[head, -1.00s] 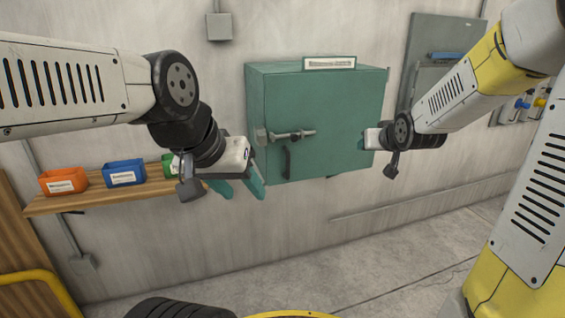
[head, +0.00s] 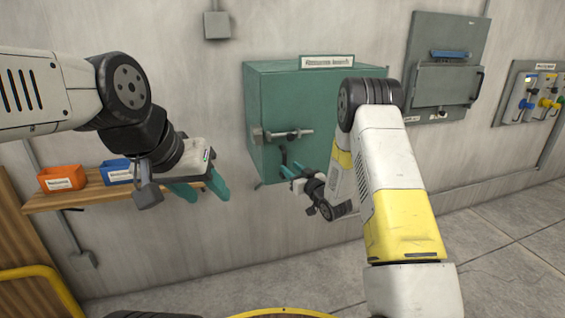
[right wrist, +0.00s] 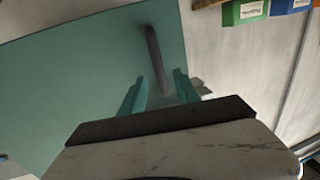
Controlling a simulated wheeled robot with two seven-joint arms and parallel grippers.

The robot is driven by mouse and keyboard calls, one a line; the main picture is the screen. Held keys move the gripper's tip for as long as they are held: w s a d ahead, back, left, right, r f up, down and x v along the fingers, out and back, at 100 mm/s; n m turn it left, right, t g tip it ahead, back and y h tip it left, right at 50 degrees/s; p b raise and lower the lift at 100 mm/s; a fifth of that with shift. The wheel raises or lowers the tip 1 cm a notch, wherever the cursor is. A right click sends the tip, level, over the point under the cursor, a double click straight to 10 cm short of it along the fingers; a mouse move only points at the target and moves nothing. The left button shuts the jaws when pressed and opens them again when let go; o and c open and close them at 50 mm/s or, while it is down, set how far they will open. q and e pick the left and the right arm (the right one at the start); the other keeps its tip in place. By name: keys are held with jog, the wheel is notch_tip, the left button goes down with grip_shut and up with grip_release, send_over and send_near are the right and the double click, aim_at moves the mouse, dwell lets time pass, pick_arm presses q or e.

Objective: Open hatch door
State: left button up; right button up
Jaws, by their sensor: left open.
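The green hatch door (head: 300,105) is the front of a wall cabinet in the head view and looks closed. A grey latch lever (head: 292,134) lies across its left side. A dark vertical handle (head: 284,157) sits below the lever. My right gripper (head: 286,172) is at the handle's lower end. In the right wrist view its two teal fingers (right wrist: 160,90) are apart, with the handle (right wrist: 153,55) running down between them. Whether they touch it I cannot tell. My left gripper (head: 205,188) is open and empty, left of the cabinet and in front of the shelf.
A wooden shelf (head: 90,198) on the left holds an orange bin (head: 62,178) and a blue bin (head: 117,171). A grey wall box (head: 445,82) and a panel with coloured valves (head: 540,95) are on the right. The floor at right is open.

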aim_at(284, 163)
jog(key=x, duration=0.5)
jog(key=shift+w+a, duration=0.1)
jog(key=shift+w, duration=0.05)
grip_shut()
dwell(1.3)
